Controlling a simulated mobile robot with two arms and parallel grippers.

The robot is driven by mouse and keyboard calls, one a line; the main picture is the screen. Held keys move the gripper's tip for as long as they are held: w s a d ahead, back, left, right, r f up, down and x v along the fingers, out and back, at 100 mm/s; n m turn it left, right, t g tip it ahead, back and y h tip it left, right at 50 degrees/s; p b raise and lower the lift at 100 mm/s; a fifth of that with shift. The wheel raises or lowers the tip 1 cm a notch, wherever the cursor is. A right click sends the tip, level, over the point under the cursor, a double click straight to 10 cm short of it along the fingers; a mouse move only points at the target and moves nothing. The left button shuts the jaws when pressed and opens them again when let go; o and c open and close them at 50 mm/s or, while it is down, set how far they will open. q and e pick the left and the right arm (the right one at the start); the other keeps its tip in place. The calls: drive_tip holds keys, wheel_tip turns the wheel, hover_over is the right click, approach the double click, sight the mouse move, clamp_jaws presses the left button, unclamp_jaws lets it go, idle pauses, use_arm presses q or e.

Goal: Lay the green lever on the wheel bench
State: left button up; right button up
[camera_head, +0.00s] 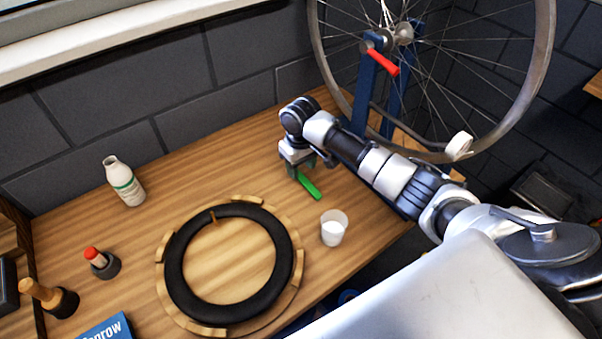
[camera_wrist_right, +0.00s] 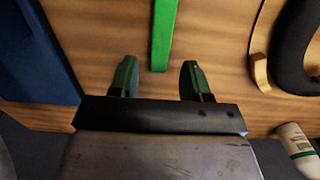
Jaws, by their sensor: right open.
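The green lever (camera_head: 310,186) lies on the wooden wheel bench (camera_head: 240,160), left of the white cup. My right gripper (camera_head: 309,169) is over the bench at the lever's far end, with the arm reaching in from the right. In the right wrist view the two fingers of this gripper (camera_wrist_right: 158,78) stand apart with nothing between them. The green lever (camera_wrist_right: 163,35) runs ahead of them, its near end just beyond the fingertips and roughly in line with the gap. Whether the fingertips touch the bench is unclear. My left gripper is not in view.
A black tyre (camera_head: 174,270) lies in a round wooden holder. A white cup (camera_head: 333,229) stands near the front edge, a white bottle (camera_head: 124,182) near the wall. A wheel (camera_head: 545,50) in a blue stand (camera_head: 364,95) with a red lever (camera_head: 384,60) rises behind my right arm.

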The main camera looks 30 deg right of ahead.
sight(301, 177)
wheel_tip(301, 177, up, 9)
drive_tip(key=b, duration=0.1)
drive_tip(key=shift+f, duration=0.2)
drive_tip(key=shift+f, duration=0.1)
idle(0.4)
